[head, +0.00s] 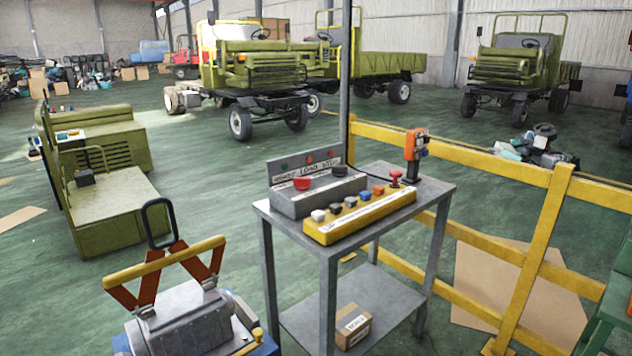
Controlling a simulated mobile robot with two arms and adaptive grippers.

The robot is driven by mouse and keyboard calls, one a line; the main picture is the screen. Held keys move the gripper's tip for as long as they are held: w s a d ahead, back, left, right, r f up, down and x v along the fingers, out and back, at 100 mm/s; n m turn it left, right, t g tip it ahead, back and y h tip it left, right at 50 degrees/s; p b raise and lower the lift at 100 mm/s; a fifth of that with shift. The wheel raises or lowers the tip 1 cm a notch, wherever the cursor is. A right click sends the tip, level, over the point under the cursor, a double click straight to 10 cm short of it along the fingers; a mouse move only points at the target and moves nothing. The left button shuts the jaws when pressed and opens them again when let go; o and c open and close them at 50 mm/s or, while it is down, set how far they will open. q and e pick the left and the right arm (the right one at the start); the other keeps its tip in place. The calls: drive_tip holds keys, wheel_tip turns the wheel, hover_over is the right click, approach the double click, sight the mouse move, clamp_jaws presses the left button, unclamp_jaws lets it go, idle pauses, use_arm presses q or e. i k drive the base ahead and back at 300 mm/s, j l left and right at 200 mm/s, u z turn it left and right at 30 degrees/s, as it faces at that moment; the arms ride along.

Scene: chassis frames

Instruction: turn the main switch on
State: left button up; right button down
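A grey control box (318,194) stands on a grey metal table (424,193). It carries a red knob (302,184) on the left and a black knob (339,171) on the right, with a lettered back panel (283,167) behind them. In front is a yellow button box (385,211) with several white, black, blue, orange and red buttons. A red mushroom button (395,177) and an upright orange device (416,144) are at the table's right. I cannot tell which control is the main switch or how it is set. Neither of my grippers is in view.
A machine with a yellow bar (165,262) and red struts stands at the front left. A yellow railing (450,157) runs behind and right of the table. A small cardboard box (353,327) lies on the lower shelf.

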sight(300, 183)
drive_tip(key=i+l+u, duration=0.15)
drive_tip(key=i+l, duration=0.65)
drive_tip(key=i, duration=0.1)
